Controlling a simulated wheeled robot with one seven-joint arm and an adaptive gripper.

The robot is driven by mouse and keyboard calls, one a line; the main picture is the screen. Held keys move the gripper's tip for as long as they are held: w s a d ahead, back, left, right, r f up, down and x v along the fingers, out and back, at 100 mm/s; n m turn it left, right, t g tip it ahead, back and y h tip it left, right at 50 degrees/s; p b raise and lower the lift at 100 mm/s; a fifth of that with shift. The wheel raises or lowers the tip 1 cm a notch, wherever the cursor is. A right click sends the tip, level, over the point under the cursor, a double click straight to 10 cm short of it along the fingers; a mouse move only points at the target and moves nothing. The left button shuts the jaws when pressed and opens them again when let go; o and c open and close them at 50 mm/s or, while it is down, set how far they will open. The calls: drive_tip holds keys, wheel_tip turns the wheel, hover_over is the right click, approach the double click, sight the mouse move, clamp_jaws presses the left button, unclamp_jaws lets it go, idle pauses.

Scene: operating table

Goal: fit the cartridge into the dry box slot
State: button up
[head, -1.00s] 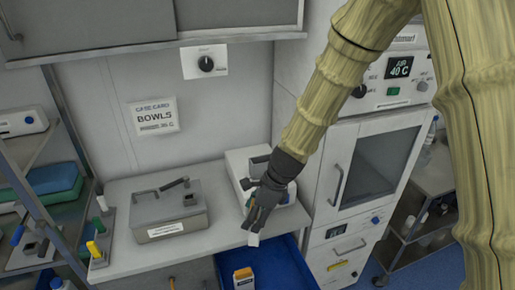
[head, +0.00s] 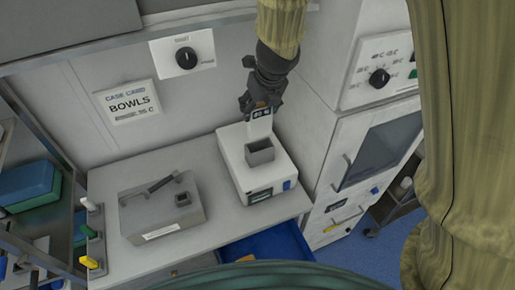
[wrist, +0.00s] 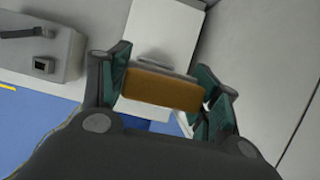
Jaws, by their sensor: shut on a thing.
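My gripper (head: 262,104) is shut on a cartridge (head: 260,125), a white block with a dark label and an orange-brown end. In the wrist view the orange-brown end (wrist: 162,88) sits between the two fingers. A white box with a small display (head: 238,172) stands on the counter and carries an open-topped grey slot (head: 260,152). The cartridge is upright above or just behind the slot in the head view; I cannot tell whether they touch. In the wrist view the cartridge hides most of the slot.
A grey metal case with a handle (head: 150,222) stands left of the white box. An open blue drawer (head: 275,243) is below the counter front. A tall white cabinet (head: 340,200) is close on the right. Bare counter (head: 225,215) lies between case and box.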

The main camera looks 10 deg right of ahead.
sight(260, 133)
drive_tip(key=shift+w+r, duration=0.15)
drive_tip(key=shift+w, duration=0.05)
drive_tip(key=shift+s+d+f, duration=0.1)
drive_tip(key=shift+s+f, duration=0.05)
drive_tip(key=shift+f, duration=0.4)
wheel_tip(260, 133, down, 2)
drive_tip(key=shift+f, duration=0.8)
drive_tip(key=shift+d+f+b, duration=0.1)
drive_tip(key=shift+f+b, duration=0.55)
drive_tip(key=shift+f, duration=0.2)
wheel_tip(260, 133, down, 3)
drive_tip(key=b, duration=0.4)
drive_tip(key=shift+f, duration=0.2)
drive_tip(key=shift+f+b, duration=0.5)
drive_tip(key=shift+f, duration=0.1)
